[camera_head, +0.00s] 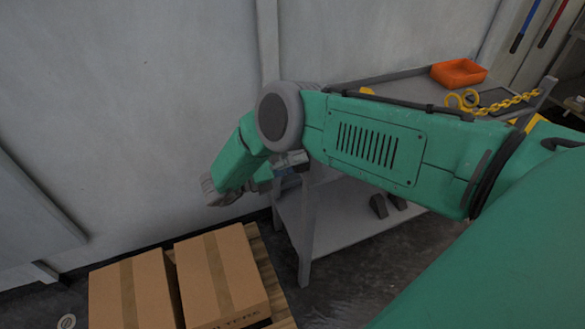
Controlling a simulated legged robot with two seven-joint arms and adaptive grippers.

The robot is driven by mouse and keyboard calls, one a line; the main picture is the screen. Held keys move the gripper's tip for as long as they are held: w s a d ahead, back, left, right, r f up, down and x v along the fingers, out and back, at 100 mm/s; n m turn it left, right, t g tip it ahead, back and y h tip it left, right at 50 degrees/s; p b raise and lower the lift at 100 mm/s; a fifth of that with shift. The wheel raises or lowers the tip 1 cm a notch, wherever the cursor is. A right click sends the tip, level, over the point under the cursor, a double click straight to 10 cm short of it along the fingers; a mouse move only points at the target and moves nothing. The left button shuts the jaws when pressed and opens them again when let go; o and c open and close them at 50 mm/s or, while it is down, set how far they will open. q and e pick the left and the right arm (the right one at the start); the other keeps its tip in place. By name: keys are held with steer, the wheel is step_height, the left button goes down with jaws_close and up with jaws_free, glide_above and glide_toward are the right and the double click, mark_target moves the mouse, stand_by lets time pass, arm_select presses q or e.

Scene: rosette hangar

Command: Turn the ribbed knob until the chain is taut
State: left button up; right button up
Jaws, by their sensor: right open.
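A yellow chain (507,105) with a yellow hook (462,101) at its left end shows at the upper right, at the grey workbench. Its right end meets a grey bar. I cannot tell how taut it is. I do not see the ribbed knob; my green right arm covers much of the bench. My right arm comes in from the right and folds at a grey joint. My left gripper is not in view.
An orange tray (459,73) and a dark flat panel sit on the workbench (393,86). Its lower shelf (340,215) holds dark blocks. Two cardboard boxes (222,278) stand on a pallet at the bottom left. A grey wall is behind. Blue and red tools hang at the top right.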

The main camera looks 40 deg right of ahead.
steer(key=n+b, duration=0.2)
steer(key=n, duration=0.3)
steer(key=n+b, duration=0.1)
steer(key=n, duration=0.5)
steer(key=shift+n+b, duration=0.3)
steer(key=n+b, duration=0.1)
steer(key=n, duration=0.4)
steer(key=shift+n, duration=0.4)
steer(key=n+b, duration=0.1)
steer(key=n, duration=0.4)
steer(key=shift+n+b, duration=0.3)
steer(key=shift+n, duration=0.1)
steer(key=n+b, duration=0.1)
steer(key=n, duration=1)
steer(key=n+b, duration=0.1)
steer(key=n, duration=1.1)
